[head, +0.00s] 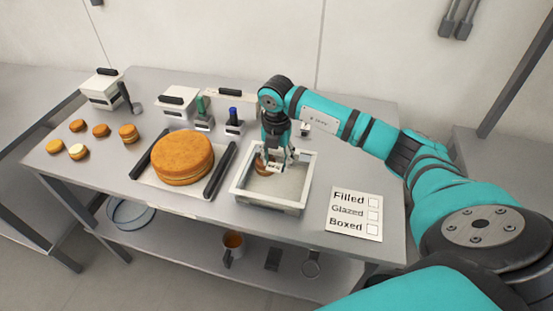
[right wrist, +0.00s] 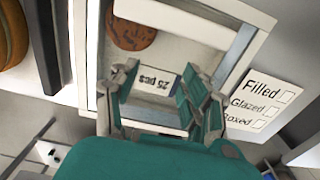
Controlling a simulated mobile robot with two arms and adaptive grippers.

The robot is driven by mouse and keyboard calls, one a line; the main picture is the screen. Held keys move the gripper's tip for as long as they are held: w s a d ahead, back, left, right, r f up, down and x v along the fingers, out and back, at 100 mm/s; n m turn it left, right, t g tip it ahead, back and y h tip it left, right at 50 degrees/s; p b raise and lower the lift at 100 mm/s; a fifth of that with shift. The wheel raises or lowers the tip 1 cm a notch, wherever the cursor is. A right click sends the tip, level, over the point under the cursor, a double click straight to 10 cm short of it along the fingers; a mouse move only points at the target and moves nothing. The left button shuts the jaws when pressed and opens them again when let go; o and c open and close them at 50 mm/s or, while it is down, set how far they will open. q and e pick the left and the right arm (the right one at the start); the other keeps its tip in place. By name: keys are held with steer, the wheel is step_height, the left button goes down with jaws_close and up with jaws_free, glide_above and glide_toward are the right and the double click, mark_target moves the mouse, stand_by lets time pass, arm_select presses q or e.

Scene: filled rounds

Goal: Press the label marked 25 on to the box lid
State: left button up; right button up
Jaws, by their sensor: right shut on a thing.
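My right gripper (head: 277,157) points down over the white-framed box (head: 268,203). It is shut on the small white label (right wrist: 157,81), whose dark print, with a 25, shows between the fingertips in the right wrist view. The label appears above the box's pale surface; whether it touches cannot be told. A brown round (right wrist: 131,34) with dark marks shows within the box frame, partly hidden by the gripper in the head view. Whether a clear lid covers the box is hard to tell. My left gripper is not in view.
A large round cake (head: 182,157) stands between two dark bars left of the box. A checklist card (head: 354,214) reading Filled, Glazed, Boxed lies to the right, its squares empty. Small rounds (head: 101,130), white dispensers (head: 176,101) and green and blue-topped holders (head: 234,122) stand farther left and behind.

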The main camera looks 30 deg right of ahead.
steer(key=shift+f+b, duration=0.35)
steer(key=shift+f, duration=0.15)
stand_by(0.4)
steer(key=o, duration=1.3)
steer(key=shift+r+p, duration=2.4)
steer(key=shift+r, duration=1.2)
